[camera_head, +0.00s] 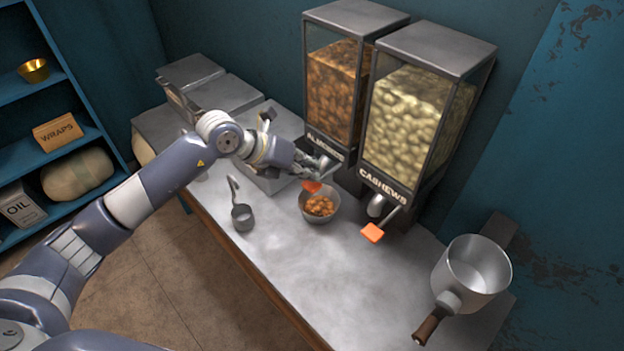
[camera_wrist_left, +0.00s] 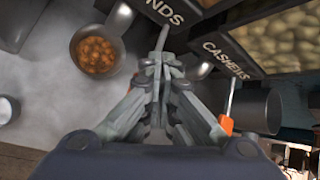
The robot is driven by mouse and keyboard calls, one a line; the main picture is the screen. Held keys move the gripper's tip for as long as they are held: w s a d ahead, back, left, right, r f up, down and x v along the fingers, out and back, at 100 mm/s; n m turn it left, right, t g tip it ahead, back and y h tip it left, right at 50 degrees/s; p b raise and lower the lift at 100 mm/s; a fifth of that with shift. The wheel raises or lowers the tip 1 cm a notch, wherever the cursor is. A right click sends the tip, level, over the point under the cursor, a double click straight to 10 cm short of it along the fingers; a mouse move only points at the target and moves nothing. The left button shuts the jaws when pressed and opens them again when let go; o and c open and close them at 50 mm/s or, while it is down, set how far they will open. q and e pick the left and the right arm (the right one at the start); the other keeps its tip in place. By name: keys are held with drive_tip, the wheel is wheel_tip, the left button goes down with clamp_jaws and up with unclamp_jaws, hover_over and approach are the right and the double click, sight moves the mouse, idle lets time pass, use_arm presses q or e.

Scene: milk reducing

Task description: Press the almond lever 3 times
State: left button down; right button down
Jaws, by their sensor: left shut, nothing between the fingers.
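The almond dispenser (camera_head: 332,95) stands at the back of the table, labelled ALMONDS and full of brown nuts. Its orange lever (camera_head: 312,186) shows just below my left gripper (camera_head: 318,167). In the left wrist view, my shut left gripper (camera_wrist_left: 157,75) is empty and at the lever's metal rod (camera_wrist_left: 162,38); I cannot tell whether it touches. A metal bowl (camera_head: 333,213) sits below the spout with almonds (camera_head: 319,205) in it. The bowl also shows in the left wrist view (camera_wrist_left: 78,50). My right gripper is not in view.
The cashew dispenser (camera_head: 408,115) stands right of the almond one, with its own orange lever (camera_head: 372,232). A small scoop (camera_head: 242,217) lies left of the bowl. A saucepan (camera_head: 474,272) stands at the right end. The table's front middle (camera_head: 320,275) is clear.

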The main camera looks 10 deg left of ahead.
use_arm(q)
drive_tip(key=shift+r, duration=0.3)
drive_tip(key=shift+r, duration=0.25)
wheel_tip(320, 180, up, 4)
drive_tip(key=p, duration=0.3)
drive_tip(key=shift+r, duration=0.25)
idle(0.5)
